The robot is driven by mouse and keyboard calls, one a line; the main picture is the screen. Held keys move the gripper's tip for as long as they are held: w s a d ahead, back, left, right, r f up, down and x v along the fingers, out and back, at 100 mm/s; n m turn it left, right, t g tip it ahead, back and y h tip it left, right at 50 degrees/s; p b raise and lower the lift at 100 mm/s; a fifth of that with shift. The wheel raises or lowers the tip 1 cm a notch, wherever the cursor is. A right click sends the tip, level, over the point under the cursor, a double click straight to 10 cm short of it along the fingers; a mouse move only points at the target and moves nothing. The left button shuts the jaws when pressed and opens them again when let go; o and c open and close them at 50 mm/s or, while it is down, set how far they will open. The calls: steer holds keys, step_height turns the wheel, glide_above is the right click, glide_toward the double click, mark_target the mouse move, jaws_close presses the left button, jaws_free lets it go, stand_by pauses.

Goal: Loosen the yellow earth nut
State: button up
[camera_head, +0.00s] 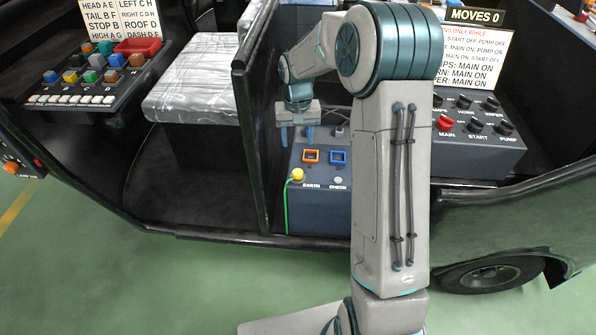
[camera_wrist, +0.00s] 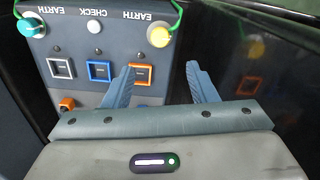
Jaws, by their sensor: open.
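The yellow earth nut (camera_head: 297,174) sits at the front left corner of the dark EARTH/CHECK box (camera_head: 320,212), with a green wire running down from it. In the wrist view the yellow nut (camera_wrist: 160,36) is at the top, beyond my fingertips and roughly in line with the gap between them. My gripper (camera_head: 297,137) is open and empty, pointing down behind the nut and apart from it. In the wrist view my gripper (camera_wrist: 161,67) has its left finger overlapping the orange-framed switch (camera_wrist: 140,75).
A teal nut (camera_wrist: 31,27) with another green wire is at the box's other end, hidden behind my arm in the head view. A black upright panel (camera_head: 257,120) stands close left of the box. A control panel (camera_head: 470,135) and a sign reading MOVES 0 (camera_head: 474,16) are at right.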

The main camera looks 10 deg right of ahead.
mark_target(298, 172)
step_height(298, 172, down, 13)
steer(key=shift+r+b, duration=0.1)
steer(key=shift+b, duration=1)
steer(key=shift+c, duration=0.3)
steer(key=c, duration=0.9)
